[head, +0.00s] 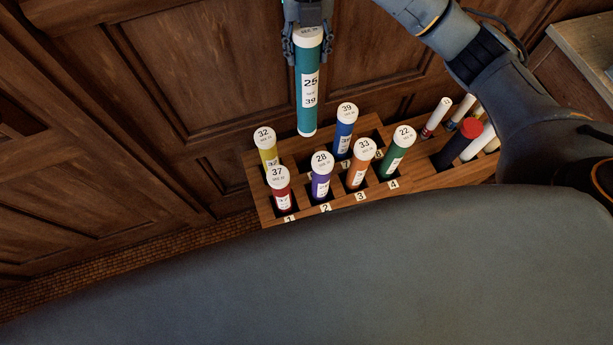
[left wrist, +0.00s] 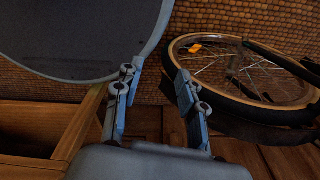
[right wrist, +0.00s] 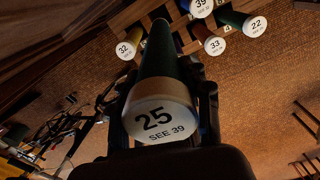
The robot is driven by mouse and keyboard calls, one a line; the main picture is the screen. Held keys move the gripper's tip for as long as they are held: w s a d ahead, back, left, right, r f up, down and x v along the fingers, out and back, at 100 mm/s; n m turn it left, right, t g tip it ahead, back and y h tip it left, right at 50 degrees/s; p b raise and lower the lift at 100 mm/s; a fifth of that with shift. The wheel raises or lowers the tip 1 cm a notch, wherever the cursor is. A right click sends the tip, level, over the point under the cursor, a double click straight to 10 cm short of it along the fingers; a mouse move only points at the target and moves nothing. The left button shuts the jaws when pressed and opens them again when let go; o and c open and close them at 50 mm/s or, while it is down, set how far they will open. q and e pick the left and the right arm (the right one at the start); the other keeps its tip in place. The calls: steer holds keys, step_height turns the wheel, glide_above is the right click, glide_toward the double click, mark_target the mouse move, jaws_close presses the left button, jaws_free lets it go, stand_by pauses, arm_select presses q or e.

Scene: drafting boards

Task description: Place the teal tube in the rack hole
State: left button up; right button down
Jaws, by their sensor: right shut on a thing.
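The teal tube (head: 306,112) has a white cap and a label reading 25 and 39. My right gripper (head: 308,45) is shut on its capped upper end and holds it roughly upright. Its lower end shows over the back part of the wooden rack (head: 264,208); the height gap is hard to tell. In the right wrist view the tube (right wrist: 162,60) extends away between the fingers of my right gripper (right wrist: 165,100). A dark opening shows in the back row between the yellow and blue tubes, partly hidden. My left gripper (left wrist: 155,88) is open and empty.
The rack holds a yellow tube (head: 268,155), red tube (head: 280,191), purple tube (head: 320,185), blue tube (head: 343,135), orange tube (head: 357,174) and green tube (head: 392,162). More rolls (head: 459,142) stand at its right. A bicycle wheel (left wrist: 240,65) shows near my left gripper.

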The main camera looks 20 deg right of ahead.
steer(key=b, duration=1)
glide_above(307, 133)
steer(key=w, duration=0.2)
steer(key=f, duration=1.1)
steer(key=shift+w+d+f, duration=0.15)
steer(key=shift+d+f, duration=0.1)
steer(key=shift+d, duration=0.1)
steer(key=shift+f, duration=0.5)
step_height(307, 133, down, 13)
steer(key=shift+r+b, duration=0.2)
steer(key=shift+b, duration=0.1)
step_height(307, 133, down, 5)
steer(key=shift+r, duration=0.1)
steer(key=shift+f, duration=0.25)
steer(key=c, duration=0.6)
jaws_free()
